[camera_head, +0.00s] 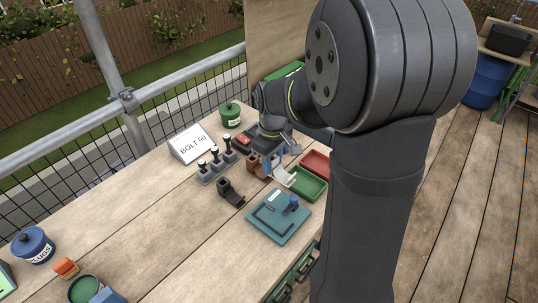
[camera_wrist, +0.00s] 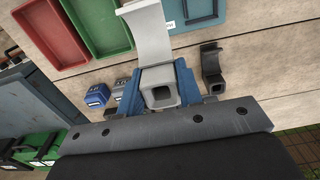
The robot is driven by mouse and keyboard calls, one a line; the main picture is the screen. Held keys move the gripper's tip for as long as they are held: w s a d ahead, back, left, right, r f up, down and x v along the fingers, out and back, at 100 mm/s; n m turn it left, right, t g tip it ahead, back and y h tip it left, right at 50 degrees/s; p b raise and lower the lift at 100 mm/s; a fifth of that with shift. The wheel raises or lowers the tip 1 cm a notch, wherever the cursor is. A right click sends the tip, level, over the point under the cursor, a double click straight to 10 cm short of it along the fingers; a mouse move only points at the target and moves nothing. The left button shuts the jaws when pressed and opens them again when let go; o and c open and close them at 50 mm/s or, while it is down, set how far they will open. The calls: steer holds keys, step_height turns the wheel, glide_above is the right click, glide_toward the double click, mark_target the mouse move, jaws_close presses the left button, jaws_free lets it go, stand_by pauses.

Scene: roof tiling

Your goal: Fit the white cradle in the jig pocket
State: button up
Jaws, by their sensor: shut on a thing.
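The white cradle (camera_wrist: 148,34) has a curved hook-like plate and a square hollow socket. My gripper (camera_wrist: 160,80) is shut on its socket, with a blue finger on each side. In the head view the white cradle (camera_head: 284,178) shows just beyond my gripper (camera_head: 268,166), above the bench beside the green tray. The teal jig (camera_head: 270,230) lies flat on the bench, nearer the camera, with a blue knob (camera_head: 293,202) on top. In the wrist view only a corner of the jig (camera_wrist: 195,14) shows at the top. I cannot make out the pocket's inside.
A black cradle (camera_head: 230,193) lies on the bench left of the jig; a brown one (camera_head: 253,163) stands close to my gripper. Green (camera_head: 307,184) and red (camera_head: 316,163) trays lie right of it. Small levers (camera_head: 217,163) and a sign (camera_head: 190,144) stand left.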

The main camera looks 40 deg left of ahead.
steer(key=s+d, duration=0.4)
steer(key=s, duration=0.4)
steer(key=shift+w+d+f, duration=0.1)
steer(key=shift+f, duration=1.95)
steer(key=shift+w+f, duration=0.1)
steer(key=shift+f, duration=1.9)
steer(key=shift+f, duration=0.55)
steer(key=o, duration=1.1)
steer(key=shift+r, duration=3.55)
steer(key=shift+f, duration=0.1)
